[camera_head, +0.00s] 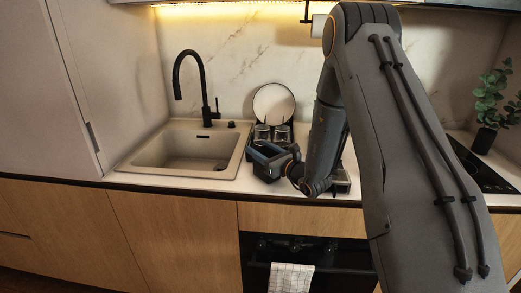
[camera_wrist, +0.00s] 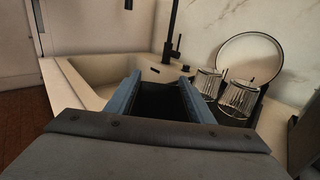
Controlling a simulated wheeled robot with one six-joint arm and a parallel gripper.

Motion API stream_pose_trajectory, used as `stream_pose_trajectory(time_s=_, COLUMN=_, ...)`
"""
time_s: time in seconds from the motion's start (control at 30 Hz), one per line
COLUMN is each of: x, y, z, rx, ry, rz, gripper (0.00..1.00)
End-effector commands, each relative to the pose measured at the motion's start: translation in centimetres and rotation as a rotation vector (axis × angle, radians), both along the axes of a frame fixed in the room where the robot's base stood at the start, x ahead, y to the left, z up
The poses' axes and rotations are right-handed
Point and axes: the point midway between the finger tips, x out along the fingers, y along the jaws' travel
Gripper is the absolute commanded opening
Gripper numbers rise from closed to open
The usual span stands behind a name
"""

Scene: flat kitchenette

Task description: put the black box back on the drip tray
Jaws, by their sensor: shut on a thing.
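My gripper (camera_head: 264,160) is at the counter's front, just right of the sink and in front of the glasses. In the wrist view its two blue fingers (camera_wrist: 159,88) are closed on a black box (camera_wrist: 160,101), which shows as a dark shape between them. The box is hard to tell from the gripper in the head view. The dark drip tray (camera_wrist: 231,119) is right of the fingers in the wrist view, mostly hidden under glasses and a plate. The held box appears apart from it.
Two ribbed glasses (camera_wrist: 238,98) and an upright round plate (camera_head: 273,104) stand at the tray. The sink (camera_head: 190,150) with its black tap (camera_head: 206,90) is to the left. A potted plant (camera_head: 493,105) and a black hob (camera_head: 480,168) are at the right.

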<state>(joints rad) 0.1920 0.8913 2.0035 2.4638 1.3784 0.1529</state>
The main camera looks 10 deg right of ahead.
Motion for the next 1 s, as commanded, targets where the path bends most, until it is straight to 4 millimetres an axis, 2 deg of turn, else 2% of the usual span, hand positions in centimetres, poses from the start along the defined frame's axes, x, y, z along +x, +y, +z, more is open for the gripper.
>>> stream_pose_trajectory(time_s=0.03, x=0.0, y=0.0, z=-0.3, rx=0.000, ry=0.000, rz=0.000, gripper=0.09)
stream_pose_trajectory(time_s=0.07, x=0.0, y=0.0, z=-0.2, rx=0.000, ry=0.000, rz=0.000, gripper=0.51)
stream_pose_trajectory(time_s=0.17, x=0.0, y=0.0, z=-0.2, rx=0.000, ry=0.000, rz=0.000, gripper=0.67)
stream_pose_trajectory(time_s=0.57, x=0.0, y=0.0, z=0.3, rx=0.000, ry=0.000, rz=0.000, gripper=0.67)
stream_pose_trajectory(time_s=0.77, x=-2.9, y=-1.7, z=-0.1, rx=0.000, ry=0.001, rz=-0.003, gripper=0.67)
stream_pose_trajectory(time_s=1.0, x=-7.4, y=-4.0, z=-0.1, rx=0.000, ry=0.000, rz=-0.003, gripper=0.67)
